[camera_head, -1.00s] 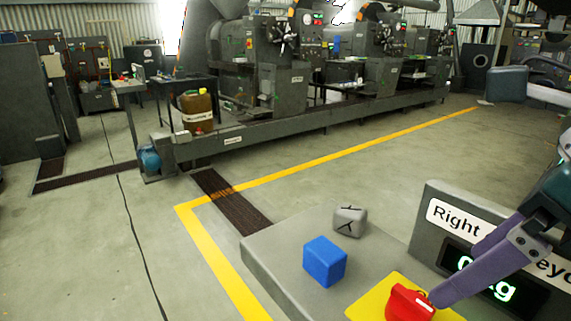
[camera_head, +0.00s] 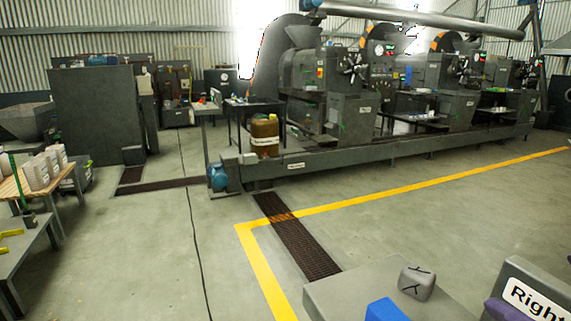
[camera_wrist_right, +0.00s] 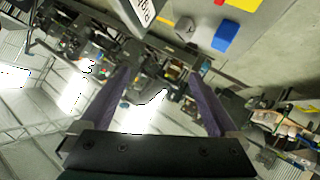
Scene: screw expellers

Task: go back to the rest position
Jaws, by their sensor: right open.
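My right gripper (camera_wrist_right: 160,73) shows in the right wrist view with its two purple fingers wide apart and nothing between them. In the head view only a bit of purple, likely a finger, shows at the bottom right edge, beside the sign. My left gripper is in neither view. A blue cube (camera_head: 385,310) is cut off by the bottom edge of the head view, and a grey marked cube (camera_head: 417,282) sits behind it on the grey table (camera_head: 345,285). Both cubes, the blue (camera_wrist_right: 225,36) and the grey (camera_wrist_right: 185,28), also show in the right wrist view, apart from the fingers.
A panel with a "Right" sign (camera_head: 540,298) stands at the table's right. A row of grey machines (camera_head: 350,115) fills the back. A wooden table (camera_head: 40,185) with white containers stands at left. The floor between, with a yellow line (camera_head: 380,195), is open.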

